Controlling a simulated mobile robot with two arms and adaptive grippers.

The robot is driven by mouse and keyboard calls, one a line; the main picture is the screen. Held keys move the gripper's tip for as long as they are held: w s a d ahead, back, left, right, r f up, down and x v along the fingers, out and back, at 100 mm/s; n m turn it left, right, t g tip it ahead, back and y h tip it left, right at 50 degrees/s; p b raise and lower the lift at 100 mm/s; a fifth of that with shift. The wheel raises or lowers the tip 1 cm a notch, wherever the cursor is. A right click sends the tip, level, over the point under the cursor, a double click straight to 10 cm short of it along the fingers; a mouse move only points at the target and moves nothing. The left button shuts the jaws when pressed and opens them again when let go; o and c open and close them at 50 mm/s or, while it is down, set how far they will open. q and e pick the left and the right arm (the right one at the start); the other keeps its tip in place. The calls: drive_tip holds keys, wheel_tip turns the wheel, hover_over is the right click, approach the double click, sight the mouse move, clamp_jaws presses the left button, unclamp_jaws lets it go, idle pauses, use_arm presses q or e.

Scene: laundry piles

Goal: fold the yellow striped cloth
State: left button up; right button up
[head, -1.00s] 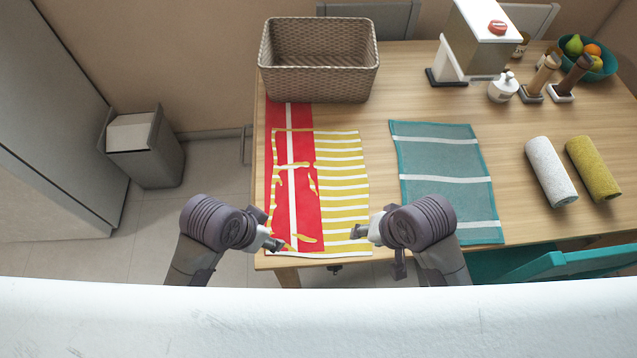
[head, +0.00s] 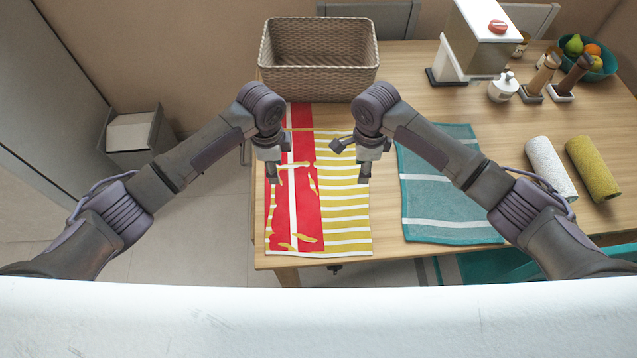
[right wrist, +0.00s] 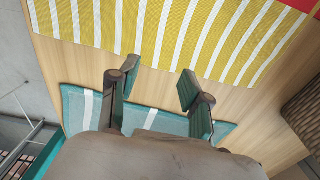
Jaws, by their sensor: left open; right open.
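The yellow striped cloth (head: 345,215), with white stripes, lies flat on the table's near left part. It overlaps a red cloth (head: 305,215) with a white stripe; yellow patches show through the red, so which layer is on top there is unclear. The yellow cloth also fills the top of the right wrist view (right wrist: 190,35). My left gripper (head: 276,172) is open and empty over the red cloth's left side. My right gripper (head: 356,164) is open and empty over the yellow cloth's far right part. The right gripper's fingers (right wrist: 158,92) are apart in its wrist view.
A wicker basket (head: 320,88) stands behind the cloths. A teal cloth (head: 445,210) lies to the right, partly behind my right arm. White (head: 549,165) and yellow (head: 594,168) rolled cloths lie further right. A teal chair (head: 490,265) is at the front edge.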

sight(278, 186)
use_arm(q)
drive_tip(key=shift+f, duration=2.85)
use_arm(e)
drive_tip(key=shift+f, duration=2.9)
use_arm(q)
drive_tip(key=shift+f, duration=0.15)
use_arm(e)
drive_tip(key=shift+f, duration=0.1)
use_arm(q)
drive_tip(key=shift+f+b, duration=0.15)
drive_tip(key=shift+b, duration=0.15)
use_arm(e)
drive_tip(key=shift+f, duration=0.2)
use_arm(q)
drive_tip(key=shift+c, duration=0.6)
use_arm(e)
drive_tip(key=shift+r, duration=0.15)
drive_tip(key=shift+c, duration=0.6)
use_arm(q)
clamp_jaws()
use_arm(e)
drive_tip(key=shift+s, duration=0.1)
drive_tip(key=c, duration=0.8)
use_arm(q)
drive_tip(key=shift+s, duration=0.1)
